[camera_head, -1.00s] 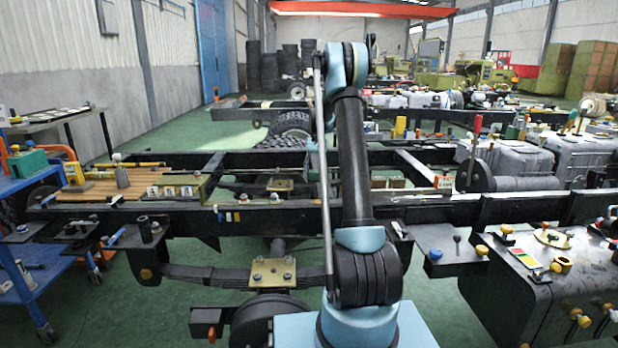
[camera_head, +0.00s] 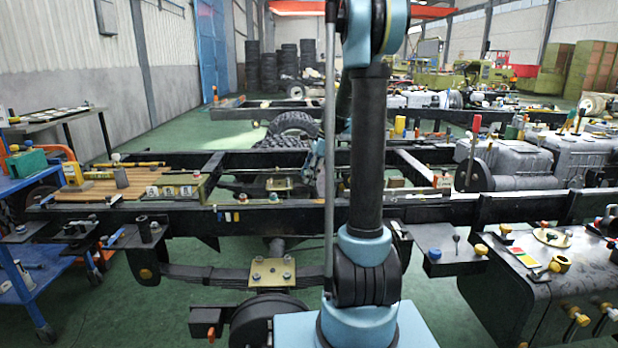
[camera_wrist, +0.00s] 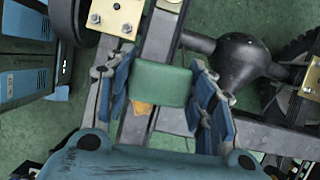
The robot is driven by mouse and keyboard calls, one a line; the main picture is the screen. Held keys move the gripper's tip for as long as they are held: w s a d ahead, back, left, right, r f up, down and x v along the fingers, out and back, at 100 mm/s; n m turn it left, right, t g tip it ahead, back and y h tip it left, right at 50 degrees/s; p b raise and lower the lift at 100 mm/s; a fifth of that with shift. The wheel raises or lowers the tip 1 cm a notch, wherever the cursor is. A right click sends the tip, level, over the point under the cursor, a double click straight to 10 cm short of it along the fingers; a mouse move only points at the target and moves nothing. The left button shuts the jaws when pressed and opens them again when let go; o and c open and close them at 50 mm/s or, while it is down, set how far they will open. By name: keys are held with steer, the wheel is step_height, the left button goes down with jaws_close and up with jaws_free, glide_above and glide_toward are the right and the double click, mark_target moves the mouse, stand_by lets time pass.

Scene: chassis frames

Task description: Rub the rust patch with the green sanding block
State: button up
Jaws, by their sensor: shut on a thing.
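The green sanding block (camera_wrist: 163,84) sits between the blue fingers of my gripper (camera_wrist: 165,80) in the wrist view; the gripper is shut on it. A small orange-brown patch (camera_wrist: 143,107), perhaps the rust patch, shows beside the block's lower left edge. It looks partly hidden by the block; I cannot tell whether block and patch touch. A grey chassis rail (camera_wrist: 165,35) runs beneath the block. In the head view my arm hides much of the area, and neither the block nor the patch can be made out.
A black chassis rail (camera_head: 260,215) crosses the head view. Wooden slats (camera_head: 95,187) lie at its left. A brass plate (camera_head: 272,271) sits low in front. A blue cart (camera_head: 35,280) stands at the left edge. A black box (camera_head: 560,290) with knobs stands at the right.

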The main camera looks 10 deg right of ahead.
steer(key=shift+s+a+m, duration=0.1)
steer(key=shift+s+m, duration=0.25)
steer(key=shift+m, duration=0.05)
steer(key=shift+f, duration=0.1)
